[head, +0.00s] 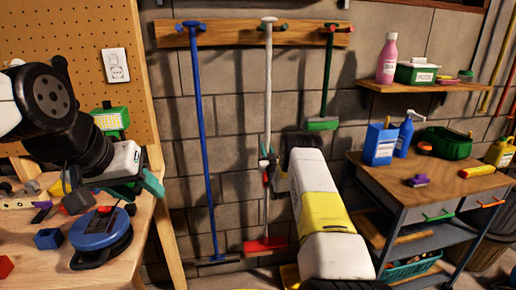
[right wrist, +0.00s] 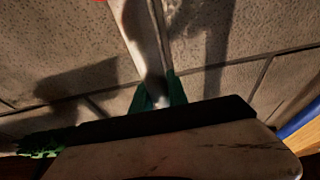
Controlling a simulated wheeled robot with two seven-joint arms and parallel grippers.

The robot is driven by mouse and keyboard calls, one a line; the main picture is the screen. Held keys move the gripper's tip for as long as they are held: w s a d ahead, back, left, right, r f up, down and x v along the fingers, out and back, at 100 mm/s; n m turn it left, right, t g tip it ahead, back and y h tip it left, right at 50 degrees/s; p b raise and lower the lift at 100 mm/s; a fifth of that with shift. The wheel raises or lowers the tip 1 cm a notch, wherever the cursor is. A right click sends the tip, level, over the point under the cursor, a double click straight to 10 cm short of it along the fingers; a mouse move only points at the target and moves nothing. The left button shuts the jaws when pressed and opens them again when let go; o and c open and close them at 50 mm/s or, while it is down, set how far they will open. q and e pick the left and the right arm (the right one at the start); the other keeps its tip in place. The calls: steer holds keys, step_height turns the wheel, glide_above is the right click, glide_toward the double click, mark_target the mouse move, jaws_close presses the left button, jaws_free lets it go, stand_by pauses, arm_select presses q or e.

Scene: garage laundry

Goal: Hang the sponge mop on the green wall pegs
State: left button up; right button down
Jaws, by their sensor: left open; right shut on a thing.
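The sponge mop (head: 267,100) has a pale handle and a red head (head: 265,244). It stands roughly upright against the block wall, its white top in front of the wooden rail beside a green peg (head: 283,27). Whether it rests on the pegs cannot be told. My right gripper (head: 267,156) is shut on the handle about midway down. In the right wrist view, the green fingertips (right wrist: 159,97) close around the handle (right wrist: 142,40). My left gripper (head: 138,188) is open and empty over the workbench at left.
A blue mop (head: 202,130) hangs left of the sponge mop, and a green brush (head: 321,124) hangs right by red pegs (head: 345,29). A shelf (head: 425,87) and a cart (head: 385,176) with bottles stand at right. The workbench (head: 130,255) holds a blue round tool (head: 100,232).

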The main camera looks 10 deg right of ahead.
steer(key=shift+f, duration=0.5)
steer(key=c, duration=1.3)
jaws_free()
steer(key=shift+o, duration=0.5)
steer(key=shift+f, duration=0.15)
steer(key=shift+s, duration=0.1)
